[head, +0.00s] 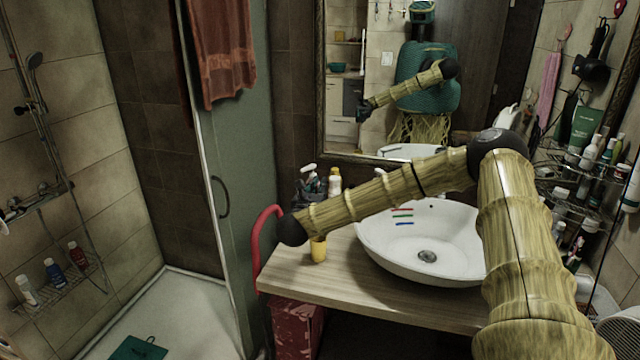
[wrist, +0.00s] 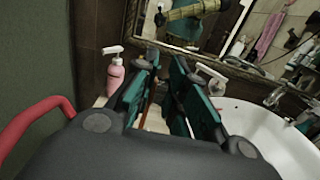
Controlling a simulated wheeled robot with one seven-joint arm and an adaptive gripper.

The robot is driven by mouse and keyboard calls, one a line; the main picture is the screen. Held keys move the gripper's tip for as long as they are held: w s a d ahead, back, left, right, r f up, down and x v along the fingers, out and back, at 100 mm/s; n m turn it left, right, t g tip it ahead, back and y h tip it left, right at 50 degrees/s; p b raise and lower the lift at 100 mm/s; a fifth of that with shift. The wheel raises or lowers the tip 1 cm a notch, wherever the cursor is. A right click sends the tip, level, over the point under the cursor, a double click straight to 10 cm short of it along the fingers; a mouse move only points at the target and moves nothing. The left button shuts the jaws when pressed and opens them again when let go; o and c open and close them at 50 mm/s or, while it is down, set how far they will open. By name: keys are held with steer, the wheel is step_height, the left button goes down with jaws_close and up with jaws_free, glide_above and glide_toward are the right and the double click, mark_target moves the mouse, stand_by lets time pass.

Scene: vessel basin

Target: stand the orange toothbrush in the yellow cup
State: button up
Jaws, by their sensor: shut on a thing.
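The yellow cup (head: 318,251) stands upright on the wooden counter left of the basin in the head view, its upper part covered by my arm. My gripper (wrist: 165,75) shows in the wrist view with its two teal fingers close together. A thin orange-brown strip, which I take for the orange toothbrush (wrist: 146,114), shows between the fingers; most of it is hidden. In the head view my forearm hides most of the gripper, and I cannot make out the toothbrush there. The cup is not clearly visible in the wrist view.
Red, green and blue sticks lie in the white basin (head: 385,245). A pink pump bottle (wrist: 115,75) stands beyond the fingers. A red curved rail (head: 262,240) borders the counter's left end. A mirror (head: 350,110) hangs behind. Bare counter (head: 345,275) lies in front of the cup.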

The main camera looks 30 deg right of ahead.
steer(key=shift+w+f+b, duration=0.3)
steer(key=shift+w+f, duration=0.05)
steer(key=shift+f, duration=0.55)
steer(key=shift+s+d+f+b, duration=0.15)
steer(key=shift+s+b, duration=0.25)
steer(key=shift+b, duration=0.35)
steer(key=shift+w+f+b, duration=0.25)
steer(key=shift+f+b, duration=0.5)
steer(key=shift+s+f+b, duration=0.1)
steer(key=shift+f+b, duration=0.3)
steer(key=shift+b, duration=0.1)
steer(key=shift+f+b, duration=1.35)
steer(key=shift+b, duration=0.25)
steer(key=o, duration=0.8)
steer(key=shift+o, duration=0.2)
